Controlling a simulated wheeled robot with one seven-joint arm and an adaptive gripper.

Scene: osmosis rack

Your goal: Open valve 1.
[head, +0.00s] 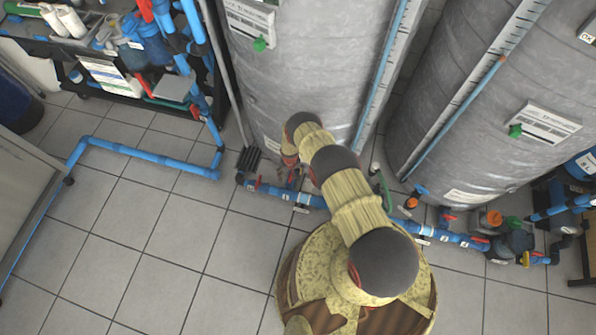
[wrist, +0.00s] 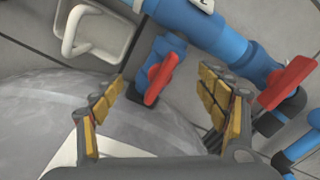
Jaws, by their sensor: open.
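Blue pipe with red valve handles runs along the floor in front of the grey tanks. In the wrist view a red valve handle (wrist: 162,78) on a short blue branch lies ahead, between the lines of my open fingers. A second red handle (wrist: 287,83) is on the thicker blue pipe (wrist: 205,30) at right. My gripper (wrist: 162,98) is open and empty, its fingers apart from both handles. In the head view my gripper (head: 292,176) is low beside the left tank, partly hidden by my arm. A white label is cut off in the wrist view, so I cannot tell which handle is valve 1.
Two large tanks, left (head: 300,60) and right (head: 490,90), stand close behind the pipe. Further red handles (head: 410,203) sit along the pipe to the right. A cluttered black rack (head: 205,100) is at upper left.

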